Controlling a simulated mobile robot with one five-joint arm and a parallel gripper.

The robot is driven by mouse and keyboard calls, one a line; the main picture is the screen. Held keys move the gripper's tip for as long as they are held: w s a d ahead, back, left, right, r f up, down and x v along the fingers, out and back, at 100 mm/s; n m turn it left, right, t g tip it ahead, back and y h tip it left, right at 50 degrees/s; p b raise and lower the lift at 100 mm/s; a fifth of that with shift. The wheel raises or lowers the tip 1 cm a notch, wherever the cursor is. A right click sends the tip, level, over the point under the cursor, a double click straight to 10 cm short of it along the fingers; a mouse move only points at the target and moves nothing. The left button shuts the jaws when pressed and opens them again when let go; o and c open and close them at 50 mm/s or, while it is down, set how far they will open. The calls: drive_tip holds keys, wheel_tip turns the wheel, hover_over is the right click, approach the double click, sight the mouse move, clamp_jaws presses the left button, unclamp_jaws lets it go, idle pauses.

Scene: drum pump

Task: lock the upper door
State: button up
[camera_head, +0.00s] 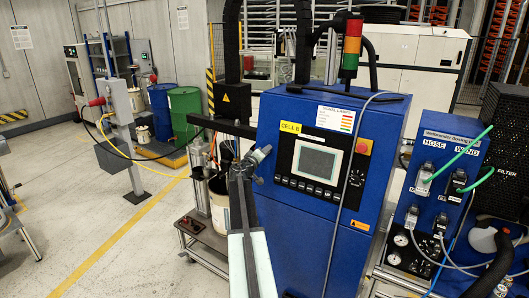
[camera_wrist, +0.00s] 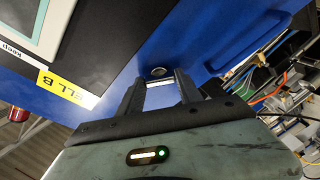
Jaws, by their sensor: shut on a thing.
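The blue cabinet (camera_head: 375,120) stands in front of me. Its upper front carries a screen (camera_head: 316,161), a black button panel and a yellow CELL B label (camera_head: 290,127), which also shows upside down in the wrist view (camera_wrist: 68,88). My gripper (camera_head: 256,157) is at the left side of this front. In the wrist view, my gripper (camera_wrist: 158,92) has its two fingers on either side of a small pale thing (camera_wrist: 161,97), too unclear to name. A round metal lock-like fitting (camera_wrist: 158,71) sits on the blue face just beyond the fingertips. I cannot tell whether they touch.
A red emergency button (camera_head: 363,147) is right of the screen. A signal tower (camera_head: 351,48) stands on top. A blue hose panel (camera_head: 440,165) with green hoses is at the right. A white container (camera_head: 219,205) stands left of the cabinet. Open floor lies further left.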

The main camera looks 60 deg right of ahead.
drive_tip(key=shift+n+y+p, duration=0.6)
drive_tip(key=shift+n+p, duration=0.55)
drive_tip(key=shift+n, duration=2.35)
drive_tip(key=o, duration=1.4)
drive_tip(key=p+v, duration=0.1)
drive_tip(key=v, duration=0.6)
drive_tip(key=shift+s+a+r, duration=0.15)
drive_tip(key=shift+s+a, duration=0.1)
drive_tip(key=shift+a, duration=0.1)
